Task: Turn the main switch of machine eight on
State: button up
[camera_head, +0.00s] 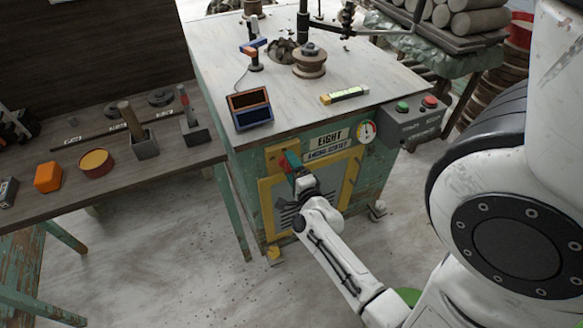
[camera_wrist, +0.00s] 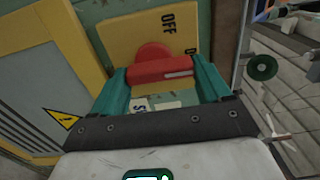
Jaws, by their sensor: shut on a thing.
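Machine eight (camera_head: 322,158) is a worn green cabinet with an "EIGHT" label on its front. Its main switch has a red handle (camera_wrist: 150,70) on a yellow plate (camera_wrist: 122,38). "OFF" is printed on the plate, and a second marking beside it is partly cut off. My gripper (camera_wrist: 163,78) has its two teal fingers shut on the two ends of the red handle. The bar lies roughly crosswise in the wrist view, with a white line near its right end. In the head view my gripper (camera_head: 291,162) is at the upper left of the machine's front and hides most of the switch.
A yellow-framed grey vented panel (camera_head: 267,215) is below the switch. A gauge (camera_head: 367,131) and a box with green and red buttons (camera_head: 414,119) are to the right. A wooden bench (camera_head: 75,190) with tools stands left. The floor in front is mostly clear.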

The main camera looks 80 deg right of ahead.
jog(key=o, duration=1)
jog(key=v, duration=1.1)
